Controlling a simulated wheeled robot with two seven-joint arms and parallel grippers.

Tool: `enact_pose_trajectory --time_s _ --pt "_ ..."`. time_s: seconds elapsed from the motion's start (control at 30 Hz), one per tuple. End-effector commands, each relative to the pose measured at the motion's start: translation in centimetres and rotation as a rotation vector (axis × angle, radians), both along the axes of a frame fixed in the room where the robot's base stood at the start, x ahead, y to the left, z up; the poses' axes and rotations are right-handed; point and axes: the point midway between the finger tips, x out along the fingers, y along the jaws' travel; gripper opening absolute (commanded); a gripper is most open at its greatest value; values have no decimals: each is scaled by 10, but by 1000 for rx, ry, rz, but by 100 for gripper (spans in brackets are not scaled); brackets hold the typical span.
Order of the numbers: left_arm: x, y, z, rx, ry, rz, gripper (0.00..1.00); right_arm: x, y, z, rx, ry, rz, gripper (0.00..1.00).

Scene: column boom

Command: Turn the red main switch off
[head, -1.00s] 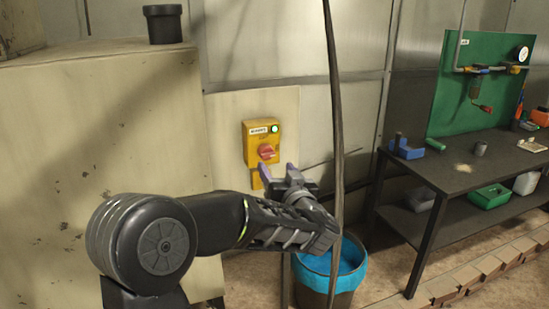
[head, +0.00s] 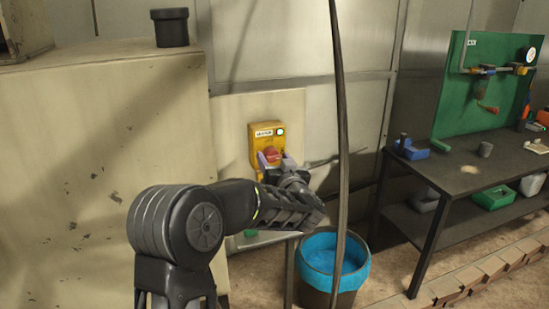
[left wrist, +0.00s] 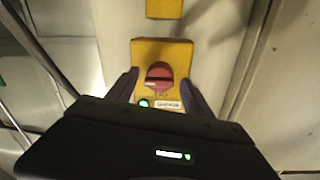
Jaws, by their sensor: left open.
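The red main switch (head: 272,154) is a rotary knob on a yellow box (head: 262,130) fixed to a pale wall panel. A green lamp on the box is lit. My left gripper (head: 271,160) is in front of the box, its fingers apart at the knob's lower part in the head view. In the left wrist view the knob (left wrist: 159,77) shows between the two open fingers (left wrist: 160,88), with the yellow box (left wrist: 178,52) behind it. I cannot tell whether the fingers touch the knob. My right gripper is not in view.
A dark cable (head: 340,120) hangs to the right of my left gripper. A bin with a blue liner (head: 320,250) stands below. A large beige cabinet (head: 100,150) is at the left, and a dark workbench (head: 460,175) at the right.

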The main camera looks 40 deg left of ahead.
Motion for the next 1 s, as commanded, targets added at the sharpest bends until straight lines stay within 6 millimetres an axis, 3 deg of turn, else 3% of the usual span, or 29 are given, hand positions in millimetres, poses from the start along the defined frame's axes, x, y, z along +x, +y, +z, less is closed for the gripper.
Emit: enact_pose_trajectory --time_s 0.2,0.9,1.0 --pt "0 0 0 0 0 0 58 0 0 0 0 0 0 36" --pt "0 0 0 0 0 1 1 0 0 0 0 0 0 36" --pt "0 0 0 0 -1 1 0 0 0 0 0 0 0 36"
